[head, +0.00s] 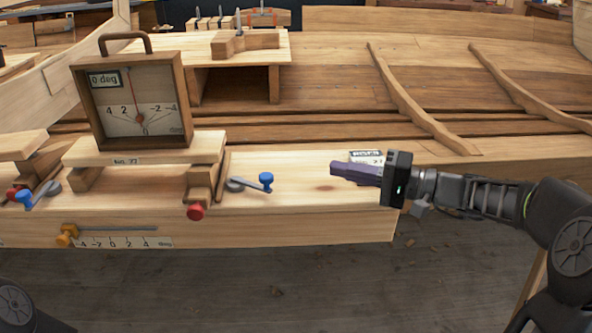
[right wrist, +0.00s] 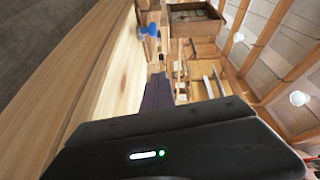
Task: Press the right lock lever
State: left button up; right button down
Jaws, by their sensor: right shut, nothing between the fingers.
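The right lock lever (head: 250,184) is a grey metal arm with a blue knob, on the pale wooden beam just right of the gauge stand. Its blue knob also shows near the top of the right wrist view (right wrist: 148,30). My right gripper (head: 335,170) has purple fingers, shut and empty, pointing left toward the lever. The fingertips are apart from the blue knob, to its right, with a clear gap. The fingers also show in the right wrist view (right wrist: 157,90). My left gripper is out of view.
A wooden gauge box (head: 133,100) marked "0 deg" stands on a raised plank (head: 150,150). Another blue-knobbed lever (head: 38,193) is at the left. A red knob (head: 195,212) and an orange slider (head: 68,235) are on the beam's front. The beam top between lever and gripper is clear.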

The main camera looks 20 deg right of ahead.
jog(key=p+x, duration=0.2)
jog(key=x, duration=0.8)
jog(key=shift+r, duration=0.1)
jog(key=s+a, duration=0.1)
jog(key=s+a+p, duration=0.1)
jog(key=shift+a+f, duration=0.25)
jog(key=shift+a, duration=0.05)
jog(key=shift+s+a+f, duration=0.1)
jog(key=shift+s+a, duration=0.1)
jog(key=shift+a, duration=0.05)
